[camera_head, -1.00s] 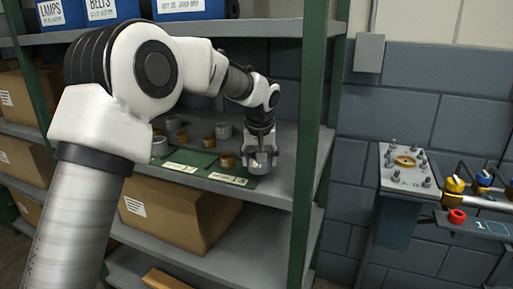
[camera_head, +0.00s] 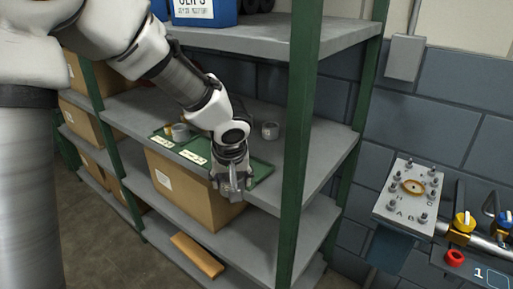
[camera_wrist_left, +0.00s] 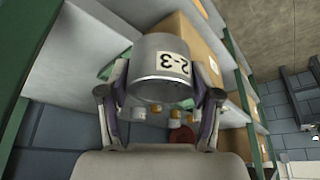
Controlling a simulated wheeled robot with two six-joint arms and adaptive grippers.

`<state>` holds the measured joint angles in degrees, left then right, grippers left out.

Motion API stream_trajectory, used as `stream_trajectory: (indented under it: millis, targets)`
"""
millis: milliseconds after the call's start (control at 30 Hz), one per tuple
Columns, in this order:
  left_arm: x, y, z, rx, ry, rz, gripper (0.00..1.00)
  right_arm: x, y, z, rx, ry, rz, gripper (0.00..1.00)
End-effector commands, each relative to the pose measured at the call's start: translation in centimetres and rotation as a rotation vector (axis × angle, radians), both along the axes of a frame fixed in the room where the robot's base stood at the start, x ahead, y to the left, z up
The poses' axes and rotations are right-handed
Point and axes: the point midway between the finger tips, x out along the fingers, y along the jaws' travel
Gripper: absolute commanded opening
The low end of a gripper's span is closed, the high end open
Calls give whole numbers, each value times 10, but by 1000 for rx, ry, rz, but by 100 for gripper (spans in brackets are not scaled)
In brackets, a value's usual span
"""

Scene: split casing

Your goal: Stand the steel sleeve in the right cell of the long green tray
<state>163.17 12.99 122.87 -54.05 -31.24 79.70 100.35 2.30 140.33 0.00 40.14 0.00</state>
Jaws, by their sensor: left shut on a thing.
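My left gripper (camera_head: 231,188) is shut on a grey steel sleeve. In the left wrist view the sleeve (camera_wrist_left: 160,62) sits between the two fingers and bears a white label reading 2-3. In the head view the gripper hangs in front of the shelf edge, by the tray's right end, and the sleeve is hard to make out from the fingers. The long green tray (camera_head: 261,168) lies on the shelf, with white labels along its front. The arm hides its middle, and its right cell is only partly visible. My right gripper is not in view.
A grey sleeve (camera_head: 180,132) stands at the tray's left, beside a small brass piece (camera_head: 168,130). Another grey ring (camera_head: 270,130) stands on the shelf behind. A green upright post (camera_head: 297,130) rises right of the tray. A cardboard box (camera_head: 190,190) sits below.

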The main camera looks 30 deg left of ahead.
Motion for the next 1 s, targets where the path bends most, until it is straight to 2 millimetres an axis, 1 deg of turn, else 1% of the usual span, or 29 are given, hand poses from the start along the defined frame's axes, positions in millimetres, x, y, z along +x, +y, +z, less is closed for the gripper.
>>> stream_trajectory:
  millis: [33,67,167,267,500,600,633,733,800,900,1000]
  targets:
    - [-5,-1,2,1,3,1,0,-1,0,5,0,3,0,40]
    - [-5,-2,1,1,4,2,0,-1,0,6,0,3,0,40]
    - [5,1,0,0,6,4,0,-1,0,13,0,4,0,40]
    - [31,8,-1,0,7,5,0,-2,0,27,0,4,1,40]
    - [101,28,-6,1,6,5,0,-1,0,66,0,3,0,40]
    - [125,35,-10,2,6,5,0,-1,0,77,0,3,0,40]
    - [130,36,-11,2,5,4,0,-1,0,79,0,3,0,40]
    - [141,39,-14,2,5,4,0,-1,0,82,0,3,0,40]
    - [150,42,-14,2,5,4,0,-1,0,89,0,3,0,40]
    - [147,41,-36,1,11,2,0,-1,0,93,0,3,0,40]
    - [148,41,-49,2,7,3,0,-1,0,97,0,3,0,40]
